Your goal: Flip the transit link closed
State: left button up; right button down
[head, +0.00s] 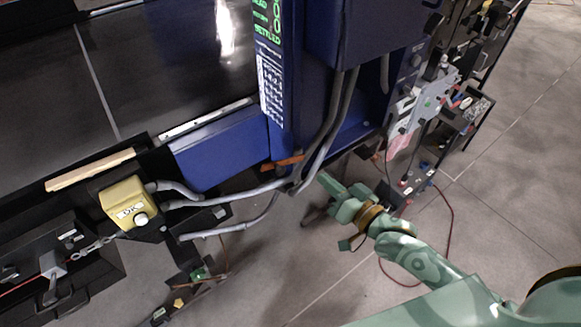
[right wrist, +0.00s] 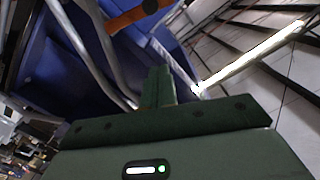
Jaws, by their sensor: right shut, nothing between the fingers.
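An orange bar (head: 284,163), which looks like the transit link, sits at the lower end of the blue upright. It also shows at the top of the right wrist view (right wrist: 128,17), with a dark round spot on it. I cannot tell whether it is open or closed. My right gripper (head: 324,178) is just right of and below the bar in the head view, apart from it. Its fingers (right wrist: 158,75) are shut together with nothing between them, pointing toward the blue housing. My left gripper is not in view.
Grey hoses (head: 325,130) run down the blue frame close to my right gripper. A yellow box with a white button (head: 127,203) stands at the left beside the dark conveyor (head: 160,70). A black cart (head: 462,115) with cables is at right. Grey floor lies below.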

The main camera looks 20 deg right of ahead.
jog(key=w+a+f, duration=0.4)
jog(key=w+a, duration=0.1)
jog(key=w, duration=0.4)
jog(key=shift+w+a+p, duration=0.25)
jog(key=shift+a+p, duration=0.1)
jog(key=shift+a, duration=0.05)
jog(key=shift+f, duration=0.15)
